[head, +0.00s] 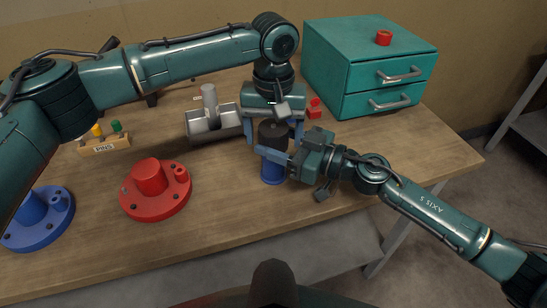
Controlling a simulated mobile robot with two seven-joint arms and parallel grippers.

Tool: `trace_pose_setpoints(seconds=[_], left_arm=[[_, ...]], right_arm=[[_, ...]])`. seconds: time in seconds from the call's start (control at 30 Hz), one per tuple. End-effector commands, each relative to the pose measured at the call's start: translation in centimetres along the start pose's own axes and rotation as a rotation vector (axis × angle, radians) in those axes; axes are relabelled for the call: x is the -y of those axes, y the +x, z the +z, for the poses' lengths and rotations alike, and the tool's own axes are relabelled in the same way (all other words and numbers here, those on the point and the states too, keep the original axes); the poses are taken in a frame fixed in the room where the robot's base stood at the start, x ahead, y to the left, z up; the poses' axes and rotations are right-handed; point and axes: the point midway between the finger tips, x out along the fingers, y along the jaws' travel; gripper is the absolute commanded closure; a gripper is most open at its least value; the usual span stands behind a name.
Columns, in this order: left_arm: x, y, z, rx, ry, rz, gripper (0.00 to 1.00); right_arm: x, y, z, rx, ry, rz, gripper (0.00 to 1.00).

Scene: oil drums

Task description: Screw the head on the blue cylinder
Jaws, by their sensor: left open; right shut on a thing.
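The blue cylinder (271,173) stands upright near the front middle of the table. A dark round head (272,130) sits at its top; I cannot tell how tightly it is seated. My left gripper (273,127) points down from above, open, with a finger on each side of the dark head. My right gripper (271,154) comes in from the right and is shut on the blue cylinder below the head. Its fingers and body hide part of the cylinder's middle.
A red flanged part (150,178) and a blue one (32,210) lie to the left. Behind are a grey metal tray (200,137), a PINS block (104,146), a small red part (314,108) and a teal drawer cabinet (345,75) with a red ring (383,38) on top.

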Motion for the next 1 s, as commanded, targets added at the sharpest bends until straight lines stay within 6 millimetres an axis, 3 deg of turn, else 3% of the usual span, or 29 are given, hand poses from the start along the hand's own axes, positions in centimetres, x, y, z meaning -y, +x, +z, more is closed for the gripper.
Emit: trace_pose_setpoints(seconds=[0.33, 0.87, 1.0], left_arm=[[0.01, 0.43, -0.01, 0.000, 0.000, 0.001, 0.25], [0.02, 0.39, -0.01, 0.000, 0.000, 0.000, 0.67], [0.01, 0.41, 0.00, 0.000, 0.025, 0.001, 0.69]], right_arm=[[-0.01, -0.01, 0.03, 0.001, 0.000, 0.000, 1.00], [-0.01, -0.01, 0.04, 0.001, 0.000, 0.000, 1.00], [-0.02, -0.01, 0.04, 0.001, 0.000, 0.000, 1.00]])
